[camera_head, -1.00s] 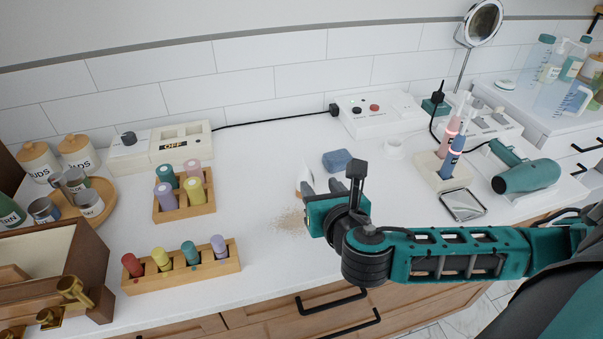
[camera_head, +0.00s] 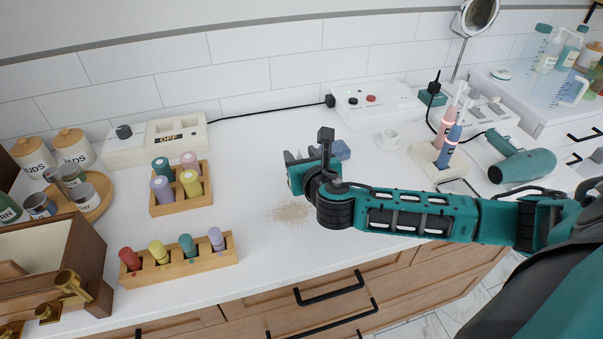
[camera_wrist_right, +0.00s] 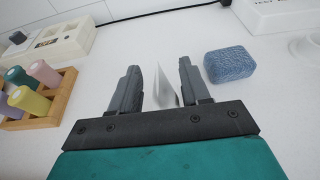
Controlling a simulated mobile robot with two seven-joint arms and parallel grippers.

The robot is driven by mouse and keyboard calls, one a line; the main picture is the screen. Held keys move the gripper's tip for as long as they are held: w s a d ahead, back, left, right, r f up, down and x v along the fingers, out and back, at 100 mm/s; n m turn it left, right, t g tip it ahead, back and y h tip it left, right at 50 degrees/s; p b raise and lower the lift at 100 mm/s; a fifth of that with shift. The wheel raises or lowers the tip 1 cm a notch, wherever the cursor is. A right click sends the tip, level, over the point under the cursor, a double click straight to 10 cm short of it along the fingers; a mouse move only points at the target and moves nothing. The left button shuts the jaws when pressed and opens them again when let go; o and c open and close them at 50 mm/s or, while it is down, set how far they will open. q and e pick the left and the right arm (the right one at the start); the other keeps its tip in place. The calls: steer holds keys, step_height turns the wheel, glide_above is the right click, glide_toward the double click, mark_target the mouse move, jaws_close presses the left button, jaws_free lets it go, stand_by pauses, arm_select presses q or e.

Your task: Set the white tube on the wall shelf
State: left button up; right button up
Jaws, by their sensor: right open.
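A small white upright piece, apparently the white tube (camera_wrist_right: 163,88), stands on the counter in the right wrist view, between the spread fingers of my right gripper (camera_wrist_right: 155,85). Gaps show beside it, and I cannot tell whether a finger touches it. The gripper is open. In the head view my right gripper (camera_head: 303,156) is low over the middle of the counter and largely hides the tube. My left gripper is not in view. No wall shelf shows in these frames.
A blue sponge-like block (camera_head: 337,150) lies just right of the gripper. Two wooden racks (camera_head: 181,265) with coloured bottles stand to the left. Beige powder (camera_head: 290,212) lies in front. A toothbrush stand (camera_head: 436,162) and hair dryer (camera_head: 522,166) are at the right.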

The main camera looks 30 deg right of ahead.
steer(key=shift+x, duration=0.95)
jaws_close()
